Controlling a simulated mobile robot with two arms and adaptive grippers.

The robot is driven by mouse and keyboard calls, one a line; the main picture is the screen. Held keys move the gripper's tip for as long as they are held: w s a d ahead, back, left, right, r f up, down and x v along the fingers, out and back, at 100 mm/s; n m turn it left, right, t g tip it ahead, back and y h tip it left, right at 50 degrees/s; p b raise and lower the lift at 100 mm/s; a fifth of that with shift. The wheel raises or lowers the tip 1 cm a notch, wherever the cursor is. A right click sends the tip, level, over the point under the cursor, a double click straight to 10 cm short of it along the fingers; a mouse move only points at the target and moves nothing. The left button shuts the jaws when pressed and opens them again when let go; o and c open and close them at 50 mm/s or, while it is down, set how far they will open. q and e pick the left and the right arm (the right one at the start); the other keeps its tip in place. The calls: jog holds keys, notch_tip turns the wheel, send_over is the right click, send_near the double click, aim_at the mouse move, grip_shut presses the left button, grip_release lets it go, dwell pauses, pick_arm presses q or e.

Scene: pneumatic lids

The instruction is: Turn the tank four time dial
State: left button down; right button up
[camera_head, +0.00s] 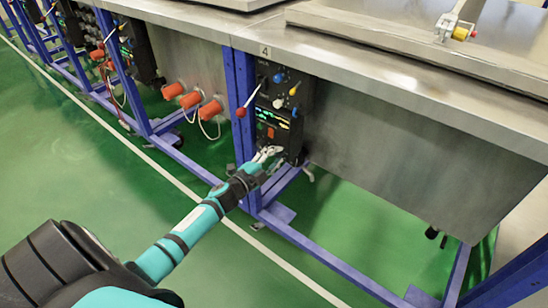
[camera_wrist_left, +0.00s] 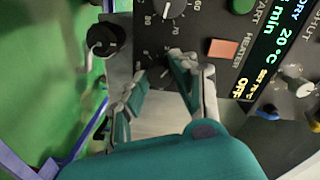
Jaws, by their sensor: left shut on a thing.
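The tank four control panel (camera_head: 283,85) is a dark box under the steel edge marked 4. My left gripper (camera_head: 270,154) reaches its lower part from the left. In the left wrist view my left gripper (camera_wrist_left: 160,70) has its two fingers on either side of a small black dial (camera_wrist_left: 154,76), the time dial, and is shut on it. The dial is partly covered by the fingers, and its label cannot be read. A second dial (camera_wrist_left: 174,8) with numbers around it sits above. My right gripper is in neither view.
An orange heater switch (camera_wrist_left: 222,48) and a lit display (camera_wrist_left: 262,50) are beside the dials. A black knob with a metal handle (camera_wrist_left: 104,40) is at the left. A red-knobbed lever (camera_head: 241,112) sticks out above my gripper. A blue frame post (camera_head: 240,90) stands left of the panel.

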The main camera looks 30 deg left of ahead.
pick_arm(q)
jog(key=m+b, duration=0.1)
jog(key=m, duration=0.5)
jog(key=shift+f+y+b, duration=0.1)
jog(key=shift+y+b, duration=0.2)
jog(key=shift+b, duration=0.05)
jog(key=m+b, duration=0.1)
jog(key=m, duration=0.3)
jog(key=shift+d, duration=0.1)
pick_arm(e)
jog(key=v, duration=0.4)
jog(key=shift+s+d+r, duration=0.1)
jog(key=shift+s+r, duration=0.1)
pick_arm(q)
jog(key=shift+m, duration=0.3)
jog(key=c, duration=1)
grip_release()
jog(key=shift+c, duration=0.2)
